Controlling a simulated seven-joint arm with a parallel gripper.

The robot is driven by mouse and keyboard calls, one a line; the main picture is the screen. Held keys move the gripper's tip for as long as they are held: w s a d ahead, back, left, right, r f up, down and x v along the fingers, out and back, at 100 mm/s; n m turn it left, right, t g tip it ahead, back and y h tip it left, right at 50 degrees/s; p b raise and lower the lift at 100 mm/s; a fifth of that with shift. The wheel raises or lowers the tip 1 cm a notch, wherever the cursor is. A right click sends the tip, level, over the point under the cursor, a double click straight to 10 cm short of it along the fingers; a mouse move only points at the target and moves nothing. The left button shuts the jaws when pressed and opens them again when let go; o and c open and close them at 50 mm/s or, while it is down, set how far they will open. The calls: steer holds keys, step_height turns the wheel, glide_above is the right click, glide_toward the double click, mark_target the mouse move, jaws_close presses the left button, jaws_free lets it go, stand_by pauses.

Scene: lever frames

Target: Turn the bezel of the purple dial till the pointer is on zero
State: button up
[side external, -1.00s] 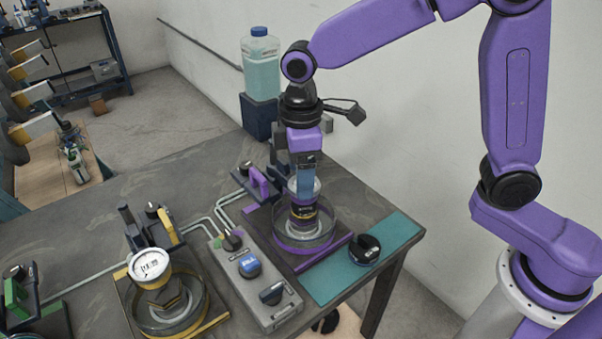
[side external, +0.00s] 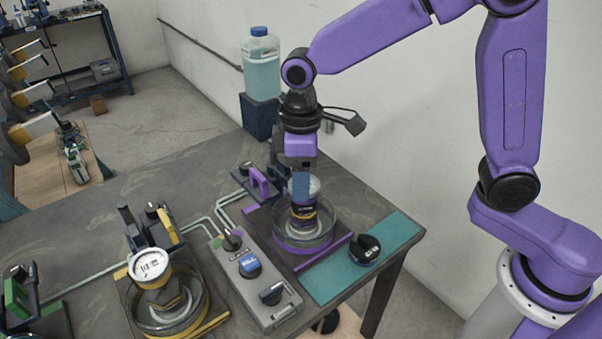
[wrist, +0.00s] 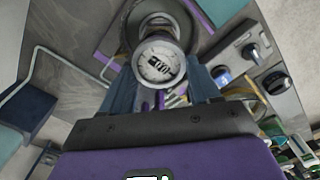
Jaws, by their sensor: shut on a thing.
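The purple dial stands on the purple-edged base at the right of the bench. Its white round face (wrist: 160,62) shows in the wrist view with dark marks; the pointer's reading is too small to tell. In the side view the dial (side external: 303,212) is partly hidden by my gripper (side external: 301,186), which comes down on it from above. My gripper's two blue-grey fingers (wrist: 160,88) lie on either side of the dial's bezel and are shut on it. A clear round dish (side external: 304,244) surrounds the dial's foot.
A yellow-based dial (side external: 150,265) stands to the left. Between them is a grey control box (side external: 270,303) with knobs. A purple lever (side external: 260,181) stands close behind my gripper.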

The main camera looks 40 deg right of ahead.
steer(key=shift+r, duration=0.1)
steer(key=o, duration=0.8)
step_height(320, 180, up, 17)
steer(key=shift+r, duration=0.2)
stand_by(0.4)
steer(key=s+d+f, duration=0.5)
steer(key=s, duration=0.2)
steer(key=s+d+f+n, duration=0.1)
steer(key=s+d+f, duration=0.5)
steer(key=s, duration=0.2)
steer(key=s+d+f+n, duration=0.1)
steer(key=s+d+f, duration=0.4)
steer(key=s, duration=0.3)
steer(key=shift+d+f, duration=0.35)
steer(key=shift+d, duration=0.2)
